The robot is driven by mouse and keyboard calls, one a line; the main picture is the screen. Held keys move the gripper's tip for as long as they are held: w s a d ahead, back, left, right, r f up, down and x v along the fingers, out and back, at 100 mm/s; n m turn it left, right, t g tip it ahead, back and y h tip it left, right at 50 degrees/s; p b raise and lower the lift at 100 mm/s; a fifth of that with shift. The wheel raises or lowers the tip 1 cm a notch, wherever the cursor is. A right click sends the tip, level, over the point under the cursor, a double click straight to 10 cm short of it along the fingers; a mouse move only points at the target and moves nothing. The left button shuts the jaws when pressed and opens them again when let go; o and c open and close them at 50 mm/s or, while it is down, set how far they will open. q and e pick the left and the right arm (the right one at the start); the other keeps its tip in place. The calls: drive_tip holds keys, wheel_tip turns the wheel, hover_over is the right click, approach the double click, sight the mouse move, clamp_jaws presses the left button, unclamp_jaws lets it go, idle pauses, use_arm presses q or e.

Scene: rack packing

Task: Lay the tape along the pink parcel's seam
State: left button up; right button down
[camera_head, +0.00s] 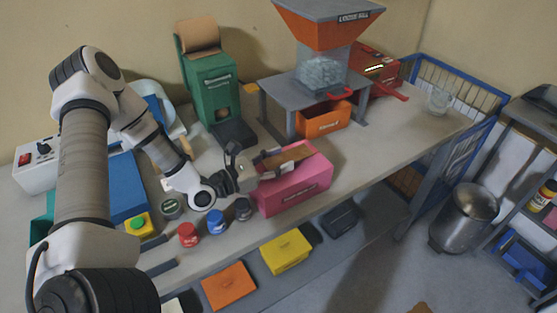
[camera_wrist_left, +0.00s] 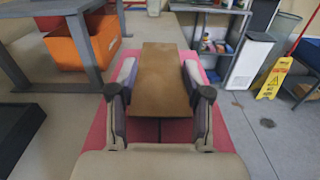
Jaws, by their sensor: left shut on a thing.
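The pink parcel (camera_head: 297,187) sits on the bench near its front edge, right of the middle jars. It also shows under the gripper in the left wrist view (camera_wrist_left: 94,143). My left gripper (camera_head: 282,160) is over the parcel's top, shut on a brown strip of tape (camera_head: 289,157). In the left wrist view the tape (camera_wrist_left: 160,80) lies between the two fingers (camera_wrist_left: 160,90) and points away along the parcel. A dark line shows below the tape's near end. I cannot tell whether the tape touches the parcel's top. My right gripper is not in view.
A green tape dispenser (camera_head: 207,85) with a brown roll stands behind. A grey stand with a hopper (camera_head: 330,25) has an orange bin (camera_head: 323,120) under it. Several small jars (camera_head: 188,234) stand left of the parcel. Bench space right of the parcel is clear.

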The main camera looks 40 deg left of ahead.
use_arm(q)
drive_tip(key=shift+f, duration=0.15)
drive_tip(key=o, duration=0.8)
wheel_tip(320, 180, up, 9)
drive_tip(key=shift+a, duration=0.1)
drive_tip(key=shift+r, duration=0.6)
drive_tip(key=shift+f, duration=0.1)
